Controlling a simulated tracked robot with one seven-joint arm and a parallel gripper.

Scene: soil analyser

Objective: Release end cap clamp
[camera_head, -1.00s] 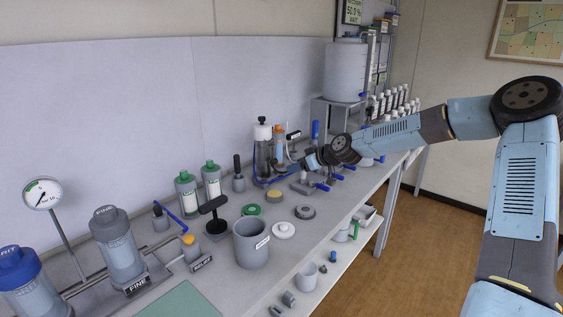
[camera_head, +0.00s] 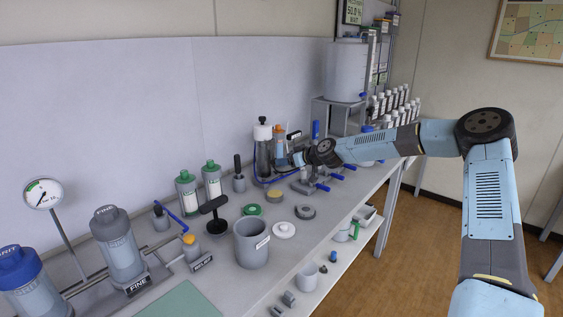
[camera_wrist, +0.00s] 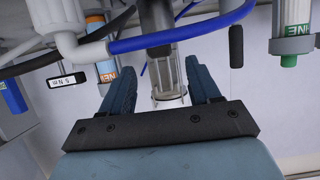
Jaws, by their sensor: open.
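A clear cylinder end (camera_wrist: 168,90) shows between the fingers, with a gap on both sides. Blue-handled hardware (camera_head: 322,187) stands on the bench just right of my gripper, and an upright blue handle (camera_head: 315,130) stands behind it. I cannot tell which part is the end cap clamp; my arm hides some of this area.
A blue hose (camera_wrist: 185,32) crosses close to the fingers in the wrist view. An orange-labelled bottle (camera_wrist: 105,68) and a small tag (camera_wrist: 67,80) are at left there. Green-capped cartridges (camera_head: 212,180) and a grey beaker (camera_head: 251,245) stand nearer on the bench.

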